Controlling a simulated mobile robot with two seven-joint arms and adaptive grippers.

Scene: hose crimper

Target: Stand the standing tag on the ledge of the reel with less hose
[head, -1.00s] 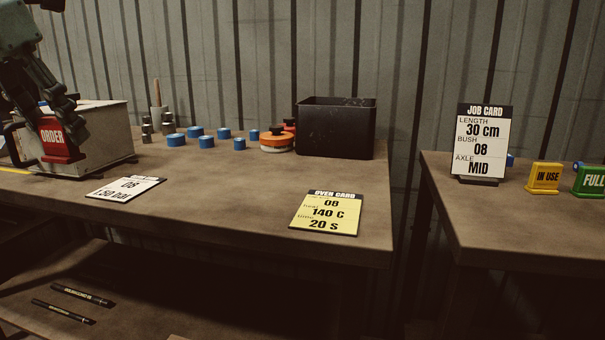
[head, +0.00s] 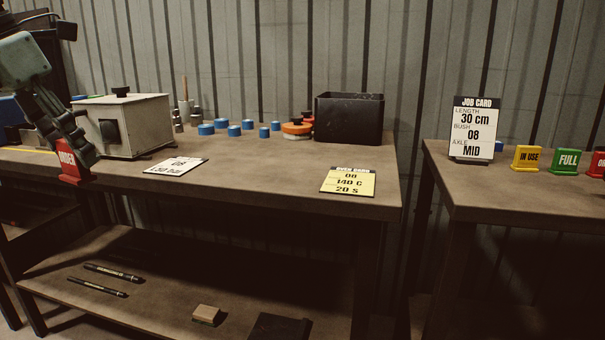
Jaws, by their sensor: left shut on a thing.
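My left gripper (head: 78,155) is shut on a red standing tag (head: 72,167) marked ORDER. It holds the tag upright in front of the left bench's front edge, at the left of the head view. Other standing tags stand on the right bench: a yellow IN USE tag (head: 526,158), a green FULL tag (head: 566,161) and a red tag (head: 597,164) cut off by the right edge. No hose reel or ledge can be made out in this view. My right gripper is not in view.
The left bench (head: 270,190) carries a grey box (head: 125,122), a black bin (head: 348,118), several blue caps (head: 207,129), a white card (head: 176,166) and a yellow card (head: 348,181). A job card (head: 473,130) stands on the right bench (head: 480,195). Pens (head: 97,287) lie on the lower shelf.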

